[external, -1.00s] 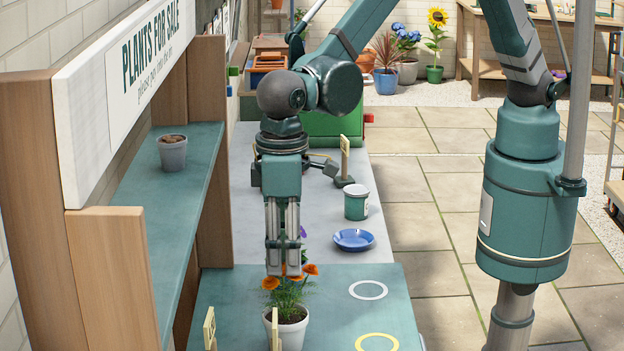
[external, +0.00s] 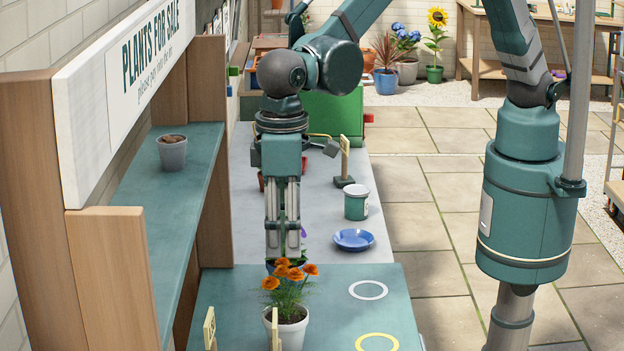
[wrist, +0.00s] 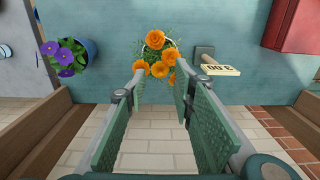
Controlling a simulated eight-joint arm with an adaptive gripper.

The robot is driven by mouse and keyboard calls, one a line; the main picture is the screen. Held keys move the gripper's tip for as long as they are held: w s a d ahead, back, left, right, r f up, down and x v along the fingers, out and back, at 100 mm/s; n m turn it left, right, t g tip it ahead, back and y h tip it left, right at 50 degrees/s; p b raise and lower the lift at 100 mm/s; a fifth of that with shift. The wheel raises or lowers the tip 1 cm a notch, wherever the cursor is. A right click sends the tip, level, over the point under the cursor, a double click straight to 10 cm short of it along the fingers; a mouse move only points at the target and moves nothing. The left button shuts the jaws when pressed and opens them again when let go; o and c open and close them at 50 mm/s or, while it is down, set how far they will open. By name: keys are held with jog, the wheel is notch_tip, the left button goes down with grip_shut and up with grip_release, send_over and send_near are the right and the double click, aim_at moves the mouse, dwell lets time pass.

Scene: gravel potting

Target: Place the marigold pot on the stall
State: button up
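The marigold pot (external: 292,331) is a white pot with orange flowers. It stands upright on the teal stall counter (external: 236,303) in the external view, beside small price signs. My gripper (external: 284,256) points down, above and behind the flowers, apart from the pot. In the wrist view the two finger pads of my gripper (wrist: 161,88) are spread with nothing between them. The marigold flowers (wrist: 158,68) show beyond the fingertips there, and the blooms hide most of their pot.
A teal shelf (external: 150,210) with a grey pot (external: 172,154) stands left under the sale sign. A blue saucer (external: 353,239) and lidded tin (external: 356,203) are on the grey bench. White (external: 368,290) and yellow (external: 377,342) rings mark the counter. Purple flowers (wrist: 66,57) are left in the wrist view.

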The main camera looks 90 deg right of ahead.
jog(key=shift+d+r, duration=0.1)
jog(key=shift+d, duration=0.05)
jog(key=s+d+r+t, duration=0.1)
jog(key=d+r, duration=0.5)
jog(key=d, duration=0.5)
jog(key=s+d+r+t+y, duration=0.1)
jog(key=d+r, duration=0.5)
jog(key=d, duration=0.5)
jog(key=s+d+r+t, duration=0.1)
jog(key=d+r, duration=0.5)
jog(key=d, duration=0.5)
jog(key=s+d+t, duration=0.2)
jog(key=s+d, duration=0.8)
jog(key=d, duration=0.3)
jog(key=s+d+t+h, duration=0.1)
jog(key=s+d+t, duration=0.1)
jog(key=s+d, duration=0.8)
jog(key=d, duration=0.2)
jog(key=shift+d+f, duration=0.2)
jog(key=shift+d, duration=0.15)
jog(key=shift+s+f, duration=0.1)
